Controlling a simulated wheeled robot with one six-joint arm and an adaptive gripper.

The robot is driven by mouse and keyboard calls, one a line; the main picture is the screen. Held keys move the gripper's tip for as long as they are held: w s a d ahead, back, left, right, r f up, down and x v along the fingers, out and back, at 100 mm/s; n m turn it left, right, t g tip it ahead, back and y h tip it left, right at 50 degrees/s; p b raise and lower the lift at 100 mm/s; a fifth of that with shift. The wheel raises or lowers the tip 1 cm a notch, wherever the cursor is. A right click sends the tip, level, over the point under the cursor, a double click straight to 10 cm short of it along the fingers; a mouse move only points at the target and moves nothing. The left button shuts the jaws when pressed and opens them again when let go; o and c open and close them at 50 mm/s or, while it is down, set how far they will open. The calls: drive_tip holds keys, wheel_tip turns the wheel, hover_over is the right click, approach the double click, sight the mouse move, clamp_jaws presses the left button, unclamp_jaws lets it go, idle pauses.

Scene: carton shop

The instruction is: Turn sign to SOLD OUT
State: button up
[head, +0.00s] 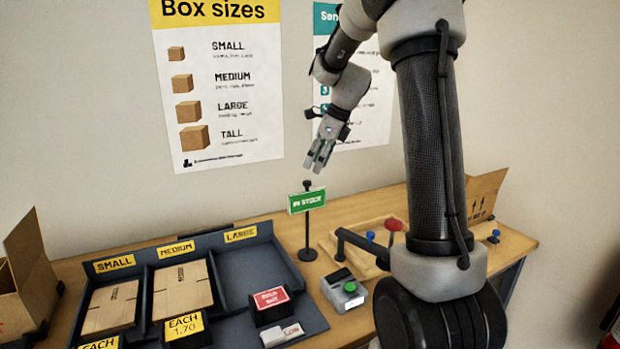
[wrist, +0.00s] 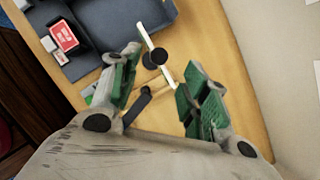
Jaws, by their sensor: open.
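The sign (head: 306,201) is a green plate reading IN STOCK, facing the head camera. It sits near the top of a thin black post with a round base and a small knob on top. In the wrist view, from above, the sign (wrist: 146,33) is a thin pale edge running past the dark round part of the post. My gripper (head: 318,160) is open and empty, pointing down just above the sign and slightly right of the knob. In the wrist view my gripper (wrist: 158,75) has its green-padded fingers apart, with part of the sign's edge between them. I see no contact.
A dark tray (head: 232,290) with SMALL, MEDIUM and LARGE labels lies left of the post, holding flat cartons and a red-topped block (head: 271,299). A grey box with a green button (head: 350,287) stands front right. A red-knobbed lever (head: 393,225) is right. Posters hang behind.

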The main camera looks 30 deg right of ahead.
sight(308, 181)
drive_tip(key=x, duration=0.6)
drive_tip(key=shift+a+f, duration=0.1)
drive_tip(key=shift+f, duration=0.1)
clamp_jaws()
